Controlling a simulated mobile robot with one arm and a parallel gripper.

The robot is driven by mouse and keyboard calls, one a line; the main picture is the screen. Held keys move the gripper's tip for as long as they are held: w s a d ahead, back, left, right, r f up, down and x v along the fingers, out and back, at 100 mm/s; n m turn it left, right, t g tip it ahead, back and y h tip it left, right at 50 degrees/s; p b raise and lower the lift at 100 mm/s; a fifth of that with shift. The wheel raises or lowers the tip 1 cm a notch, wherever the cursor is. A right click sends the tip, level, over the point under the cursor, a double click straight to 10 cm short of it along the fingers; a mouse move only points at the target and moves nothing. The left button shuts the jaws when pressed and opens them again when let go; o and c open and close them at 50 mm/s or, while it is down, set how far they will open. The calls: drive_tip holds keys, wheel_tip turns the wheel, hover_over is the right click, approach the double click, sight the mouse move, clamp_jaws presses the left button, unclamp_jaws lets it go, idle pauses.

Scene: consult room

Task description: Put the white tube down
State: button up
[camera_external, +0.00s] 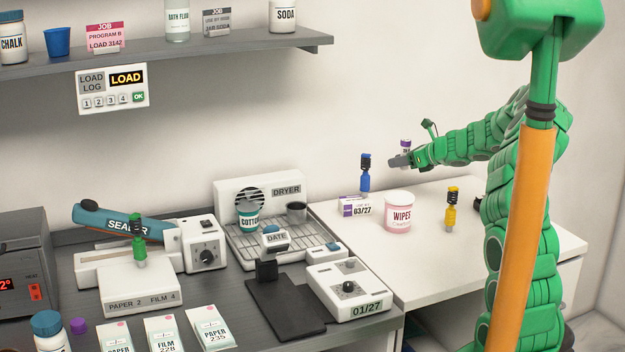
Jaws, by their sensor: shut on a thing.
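My gripper (398,160) is at the end of my green arm, above the back part of the white table (425,272). It is shut on a small white tube (405,147) with a purple band. The tube's upper part stands up above the grey fingers, roughly upright. The fingers hide its middle, and its lower end is too small to make out. The tube appears to be held in the air, clear of the table.
A blue tool (365,174), a wipes tub (399,212), a 03/27 card box (356,207) and a yellow tool (452,210) stand on the white table. The dryer (270,189) and tray rack are to the left. The table's front is clear.

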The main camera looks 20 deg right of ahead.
wheel_tip(320, 180, up, 14)
drive_tip(key=shift+r, duration=0.1)
drive_tip(key=shift+s+a+f+m+t+h, duration=0.25)
drive_tip(key=shift+s+a+f+m+h, duration=0.1)
drive_tip(key=shift+a+m+h, duration=1.4)
drive_tip(key=shift+s+a+f+m+t+h, duration=0.25)
drive_tip(key=shift+s+a+m+h, duration=0.15)
drive_tip(key=shift+a+m+h, duration=1.25)
drive_tip(key=shift+s+a+f+m+t+h, duration=0.3)
drive_tip(key=shift+a+m+h, duration=0.9)
drive_tip(key=shift+a+h, duration=1)
drive_tip(key=s+a+r+m+g+h, duration=0.1)
drive_tip(key=s+a+m+g+h, duration=0.25)
drive_tip(key=s, duration=0.95)
drive_tip(key=s+a+m+g+h, duration=0.25)
drive_tip(key=s+m+h, duration=0.2)
drive_tip(key=s, duration=0.85)
wheel_tip(320, 180, down, 11)
drive_tip(key=y, duration=0.1)
drive_tip(key=shift+w+a+f, duration=0.15)
drive_tip(key=shift+w+f, duration=1.4)
drive_tip(key=shift+w, duration=0.65)
drive_tip(key=shift+w+a+f, duration=0.15)
drive_tip(key=shift+w+f, duration=1.4)
drive_tip(key=shift+w, duration=0.7)
drive_tip(key=shift+w+a+f, duration=0.15)
drive_tip(key=shift+w+f, duration=1.4)
drive_tip(key=shift+w, duration=0.65)
